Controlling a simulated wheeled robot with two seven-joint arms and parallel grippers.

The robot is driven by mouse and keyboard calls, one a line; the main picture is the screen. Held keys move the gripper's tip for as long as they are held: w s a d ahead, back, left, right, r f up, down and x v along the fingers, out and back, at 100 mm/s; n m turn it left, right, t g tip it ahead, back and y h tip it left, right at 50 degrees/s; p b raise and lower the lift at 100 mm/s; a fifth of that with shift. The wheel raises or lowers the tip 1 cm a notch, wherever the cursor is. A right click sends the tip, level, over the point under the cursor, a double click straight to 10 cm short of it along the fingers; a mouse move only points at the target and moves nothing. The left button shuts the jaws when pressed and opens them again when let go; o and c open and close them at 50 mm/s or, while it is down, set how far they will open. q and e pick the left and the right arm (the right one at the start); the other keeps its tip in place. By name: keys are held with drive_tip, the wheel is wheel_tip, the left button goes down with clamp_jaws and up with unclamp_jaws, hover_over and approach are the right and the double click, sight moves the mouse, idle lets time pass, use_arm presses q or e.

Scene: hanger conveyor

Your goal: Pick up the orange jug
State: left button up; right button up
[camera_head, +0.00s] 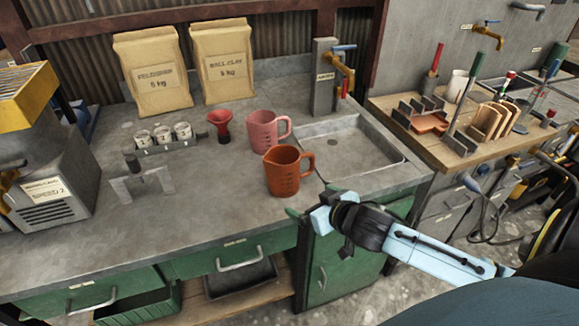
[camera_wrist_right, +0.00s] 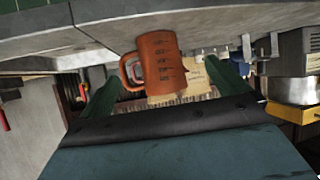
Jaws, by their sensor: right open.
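The orange jug (camera_head: 283,172) stands upright on the grey counter (camera_head: 215,207), just left of the sink, with its handle to the right. My right gripper (camera_head: 312,200) is open and empty at the counter's front edge, just in front and to the right of the jug. In the right wrist view the picture is upside down, and the orange jug (camera_wrist_right: 163,66) shows beyond and between the spread green fingers (camera_wrist_right: 160,85). The jug looks apart from both fingers. My left gripper is not in view.
A pink jug (camera_head: 266,131) stands close behind the orange one. A red funnel-shaped thing (camera_head: 220,124) and small cups (camera_head: 162,134) stand to the left. The sink (camera_head: 347,154) with a tap lies right. Two bags (camera_head: 222,62) stand behind.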

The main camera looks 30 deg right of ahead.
sight(292, 175)
drive_tip(key=shift+t+y, duration=0.4)
drive_tip(key=shift+t, duration=0.3)
drive_tip(key=w, duration=0.6)
drive_tip(key=w+d+b, duration=0.1)
drive_tip(key=w, duration=0.2)
drive_tip(key=shift+d+r, duration=0.1)
drive_tip(key=shift+b+x, duration=0.4)
drive_tip(key=shift+x, duration=2.75)
drive_tip(key=shift+d, duration=0.15)
drive_tip(key=shift+c, duration=0.3)
drive_tip(key=c, duration=1)
